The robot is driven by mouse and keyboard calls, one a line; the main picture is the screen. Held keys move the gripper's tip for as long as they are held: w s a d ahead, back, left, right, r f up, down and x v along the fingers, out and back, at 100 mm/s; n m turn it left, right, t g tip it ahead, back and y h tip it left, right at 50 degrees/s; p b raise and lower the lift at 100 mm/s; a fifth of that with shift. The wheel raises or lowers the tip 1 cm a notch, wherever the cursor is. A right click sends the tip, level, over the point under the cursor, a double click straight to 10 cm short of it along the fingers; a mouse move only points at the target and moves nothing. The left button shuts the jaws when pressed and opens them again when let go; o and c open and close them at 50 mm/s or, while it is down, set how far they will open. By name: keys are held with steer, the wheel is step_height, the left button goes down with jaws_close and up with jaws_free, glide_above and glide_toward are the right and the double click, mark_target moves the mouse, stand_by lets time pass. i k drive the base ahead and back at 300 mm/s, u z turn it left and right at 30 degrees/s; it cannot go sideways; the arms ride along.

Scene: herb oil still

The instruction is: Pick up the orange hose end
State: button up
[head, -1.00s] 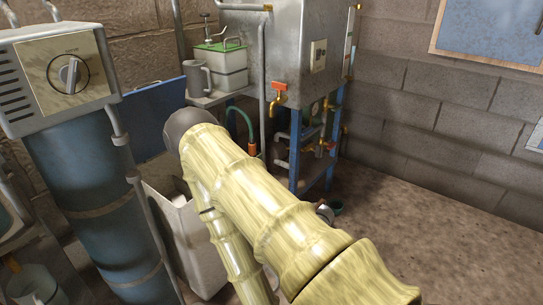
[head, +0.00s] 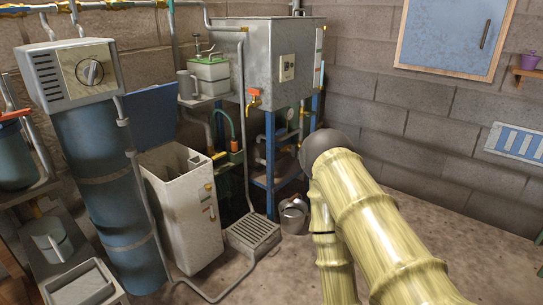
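A green hose (head: 231,123) arcs down behind and left of the blue stand under the metal tank. A small orange piece, which looks like the orange hose end (head: 235,146), shows at the bottom of this hose. It is small and its exact shape is hard to tell. My yellow arm crosses the right of the head view, with its dark grey far joint right of the blue stand. My gripper does not show; it is out of sight beyond the arm, so I cannot tell its opening or its distance to the hose.
The metal tank (head: 268,62) has a brass tap with an orange handle (head: 254,92). A white bin (head: 190,225), a floor grate (head: 252,232) and a metal bucket (head: 293,217) stand below. A blue cylinder (head: 108,190) stands left. Floor right of the bucket is partly bare.

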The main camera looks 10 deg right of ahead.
mark_target(234, 144)
steer(key=z, duration=0.1)
steer(key=k, duration=0.15)
steer(key=u, duration=0.9)
steer(key=i, duration=1.25)
steer(key=z, duration=0.7)
steer(key=i, duration=0.55)
steer(key=z, duration=0.6)
